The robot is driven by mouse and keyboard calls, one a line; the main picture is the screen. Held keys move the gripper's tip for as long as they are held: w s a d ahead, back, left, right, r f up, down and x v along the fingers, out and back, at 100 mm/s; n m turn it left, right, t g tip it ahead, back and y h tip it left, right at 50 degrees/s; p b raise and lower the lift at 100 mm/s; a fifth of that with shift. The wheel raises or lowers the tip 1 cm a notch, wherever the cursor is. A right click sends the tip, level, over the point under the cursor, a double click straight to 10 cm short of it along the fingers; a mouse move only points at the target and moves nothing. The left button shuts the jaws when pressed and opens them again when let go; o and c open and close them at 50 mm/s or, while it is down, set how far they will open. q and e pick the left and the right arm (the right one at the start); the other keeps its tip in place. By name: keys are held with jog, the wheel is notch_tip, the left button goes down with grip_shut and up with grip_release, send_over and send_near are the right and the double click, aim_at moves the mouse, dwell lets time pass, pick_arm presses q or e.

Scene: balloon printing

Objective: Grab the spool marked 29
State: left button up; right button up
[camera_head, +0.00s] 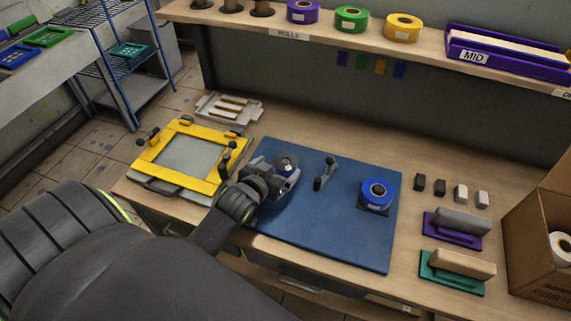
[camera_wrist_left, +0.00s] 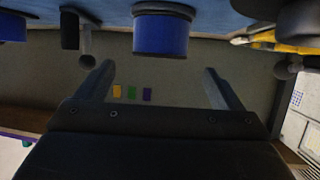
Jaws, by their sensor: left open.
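A spool (camera_head: 287,163) with a pale centre lies on the blue mat (camera_head: 330,238) at its left part, partly hidden by my left gripper. In the left wrist view, which looks upside down, a blue spool (camera_wrist_left: 160,36) is ahead, between the lines of the two fingers and apart from them. I cannot read a number on either spool. My left gripper (camera_head: 284,185) is open and empty, low over the mat close to the left spool. My right gripper is not in view.
A dark handled tool (camera_head: 324,174) stands on the mat between the spools. A yellow frame (camera_head: 183,188) with clamps lies left of the gripper. Purple, green and yellow rolls (camera_head: 403,28) stand on the shelf above. Squeegee-like blocks and a cardboard box (camera_head: 540,245) are at the right.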

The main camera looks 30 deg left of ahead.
aim_at(284, 162)
pick_arm(q)
jog(key=shift+p+x, duration=0.85)
jog(key=shift+x, duration=1.6)
jog(key=shift+w+f, duration=0.4)
jog(key=shift+w, duration=0.05)
jog(key=c, duration=1.1)
jog(key=shift+r, duration=0.15)
